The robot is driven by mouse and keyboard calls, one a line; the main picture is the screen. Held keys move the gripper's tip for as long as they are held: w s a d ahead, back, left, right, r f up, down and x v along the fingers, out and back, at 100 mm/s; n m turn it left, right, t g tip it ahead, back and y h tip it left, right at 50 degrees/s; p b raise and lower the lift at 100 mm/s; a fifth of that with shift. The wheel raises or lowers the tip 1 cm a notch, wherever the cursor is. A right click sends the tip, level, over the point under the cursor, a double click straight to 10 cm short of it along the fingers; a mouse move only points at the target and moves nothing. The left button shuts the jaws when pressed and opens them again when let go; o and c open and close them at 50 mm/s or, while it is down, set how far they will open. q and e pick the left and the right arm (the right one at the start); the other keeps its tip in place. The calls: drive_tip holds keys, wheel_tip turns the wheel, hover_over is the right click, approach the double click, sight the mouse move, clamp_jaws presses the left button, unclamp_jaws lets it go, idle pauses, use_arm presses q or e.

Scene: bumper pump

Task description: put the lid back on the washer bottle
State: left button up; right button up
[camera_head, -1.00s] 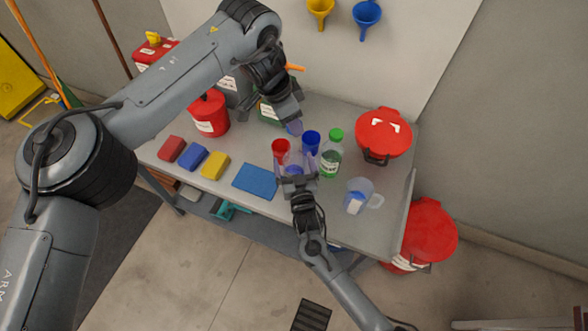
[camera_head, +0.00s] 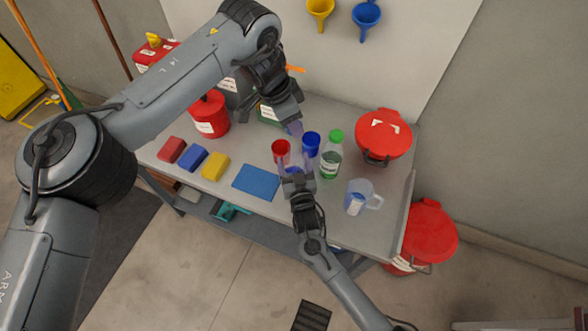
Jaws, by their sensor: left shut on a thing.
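My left gripper (camera_head: 294,128) reaches over the back of the bench. It is shut on a small blue thing that looks like a lid, mostly hidden by the fingers. My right gripper (camera_head: 296,163) comes in from the front with its fingers apart. A blue thing (camera_head: 293,170) shows between or below those fingers; I cannot tell whether they grip it. A clear bottle (camera_head: 331,160) with a green cap (camera_head: 336,136) stands upright to the right. I cannot tell for sure which thing is the washer bottle.
A clear jug (camera_head: 359,196) and a red lidded bucket (camera_head: 383,134) are at the right. A blue cloth (camera_head: 257,182) and coloured sponges (camera_head: 193,158) lie left.

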use_arm(q)
hover_over(294, 146)
drive_tip(key=shift+s+a+f, duration=0.1)
drive_tip(key=shift+a+f, duration=0.05)
drive_tip(key=shift+f, duration=1.1)
drive_tip(key=shift+s+a+f, duration=0.1)
drive_tip(key=shift+a+f, duration=0.05)
drive_tip(key=shift+f, duration=1.1)
drive_tip(key=shift+f, duration=0.15)
drive_tip(key=shift+f, duration=0.75)
drive_tip(key=shift+f, duration=0.5)
